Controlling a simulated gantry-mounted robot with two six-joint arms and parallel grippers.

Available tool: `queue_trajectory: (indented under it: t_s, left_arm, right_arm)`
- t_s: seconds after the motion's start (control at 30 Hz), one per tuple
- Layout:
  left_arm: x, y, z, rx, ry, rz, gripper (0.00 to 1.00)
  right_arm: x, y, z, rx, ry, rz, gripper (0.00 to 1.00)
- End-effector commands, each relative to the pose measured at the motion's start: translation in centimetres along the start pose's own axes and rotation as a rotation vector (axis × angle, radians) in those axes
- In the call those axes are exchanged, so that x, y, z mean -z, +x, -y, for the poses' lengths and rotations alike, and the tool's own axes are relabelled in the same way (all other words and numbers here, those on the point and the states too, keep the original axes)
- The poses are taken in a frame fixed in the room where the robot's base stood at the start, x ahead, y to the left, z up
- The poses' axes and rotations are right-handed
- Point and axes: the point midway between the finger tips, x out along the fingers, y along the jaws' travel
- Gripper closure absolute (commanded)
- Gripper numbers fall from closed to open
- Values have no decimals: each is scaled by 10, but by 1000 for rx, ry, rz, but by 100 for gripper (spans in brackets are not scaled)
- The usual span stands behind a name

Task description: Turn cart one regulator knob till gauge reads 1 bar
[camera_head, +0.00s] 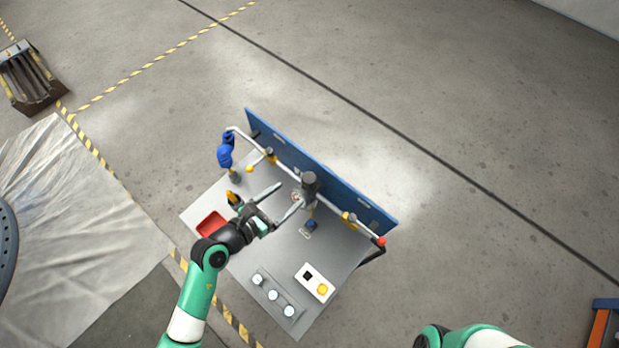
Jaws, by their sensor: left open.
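The cart (340,258) has a grey top and a blue back panel (330,172), with a pipe run along it. A dark grey cylindrical regulator body (309,184) stands mid-pipe. A small blue knob-like part (311,225) sits below it, beside a small label. A small round face, possibly the gauge (296,196), is beside the regulator body; its reading is too small to tell. My left gripper (291,194) is open, its two fingers pointing towards the regulator body, with the round face near or between the fingertips. Contact cannot be told. My right gripper is out of view.
A blue fitting (225,152) stands at the pipe's left end; a red end (381,241) marks its right. A red tray (211,224), a white button box (314,283) and a panel with white knobs (274,295) sit on the cart top.

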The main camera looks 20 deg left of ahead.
Motion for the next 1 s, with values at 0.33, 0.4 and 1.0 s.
queue_trajectory:
  t_s: [0.33,0.4,1.0]
  left_arm:
    - [1,76,1,2,2,3,19]
    - [1,88,1,2,2,3,19]
    - [-2,105,1,0,0,3,48]
  right_arm:
    - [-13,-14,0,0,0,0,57]
    - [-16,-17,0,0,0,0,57]
    - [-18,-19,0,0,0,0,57]
